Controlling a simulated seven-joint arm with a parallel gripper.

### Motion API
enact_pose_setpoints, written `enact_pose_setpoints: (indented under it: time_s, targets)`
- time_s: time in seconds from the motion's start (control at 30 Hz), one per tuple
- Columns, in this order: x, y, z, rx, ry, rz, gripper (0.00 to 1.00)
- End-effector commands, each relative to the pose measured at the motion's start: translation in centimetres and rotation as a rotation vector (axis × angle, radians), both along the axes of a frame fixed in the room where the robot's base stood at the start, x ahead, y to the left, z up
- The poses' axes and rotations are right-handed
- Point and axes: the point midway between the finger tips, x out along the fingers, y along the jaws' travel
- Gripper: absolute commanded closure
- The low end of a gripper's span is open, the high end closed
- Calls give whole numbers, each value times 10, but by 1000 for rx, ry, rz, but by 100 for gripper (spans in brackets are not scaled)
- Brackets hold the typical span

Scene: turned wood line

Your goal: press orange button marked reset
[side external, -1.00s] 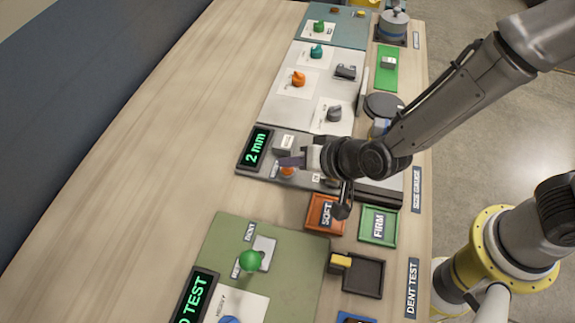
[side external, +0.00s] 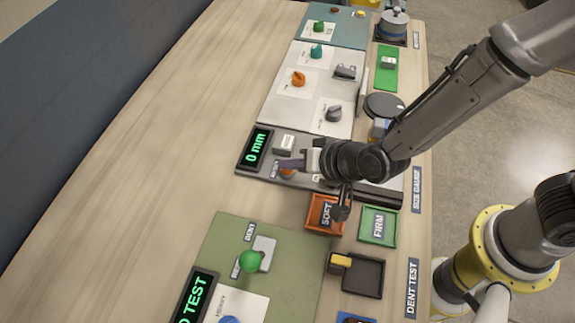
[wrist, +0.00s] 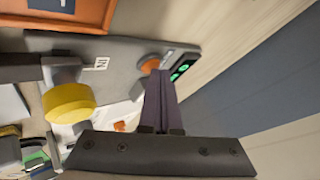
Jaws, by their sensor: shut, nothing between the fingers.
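The orange button (side external: 287,173) sits on the grey size gauge panel, beside a small label that is too small to read surely. In the wrist view the orange button (wrist: 149,65) shows just beyond my fingertips. My gripper (side external: 283,164) is shut and empty, with its dark fingertips at the button and partly covering it. The fingers (wrist: 160,77) appear to touch the button or hover very close; I cannot tell which. The panel's display (side external: 256,147) reads 0 mm in green; its edge also shows in the wrist view (wrist: 182,70).
A light block (side external: 284,142) stands on the panel beside the display. A yellow round part (wrist: 69,102) is close by in the wrist view. An orange SOFT tray (side external: 318,222) and green FIRM tray (side external: 378,238) lie in front. Bare tabletop (side external: 170,150) is clear on the left.

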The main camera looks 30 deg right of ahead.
Motion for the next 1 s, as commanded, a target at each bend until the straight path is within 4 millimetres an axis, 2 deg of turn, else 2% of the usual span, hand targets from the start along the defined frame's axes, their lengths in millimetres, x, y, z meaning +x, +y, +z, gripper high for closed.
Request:
enact_pose_setpoints:
  time_s: [0.23,0.57,1.0]
  targets:
    - [-1,0,0,-1,3,0,100]
    - [-1,0,14,0,1,0,100]
    - [0,0,21,0,-1,-1,100]
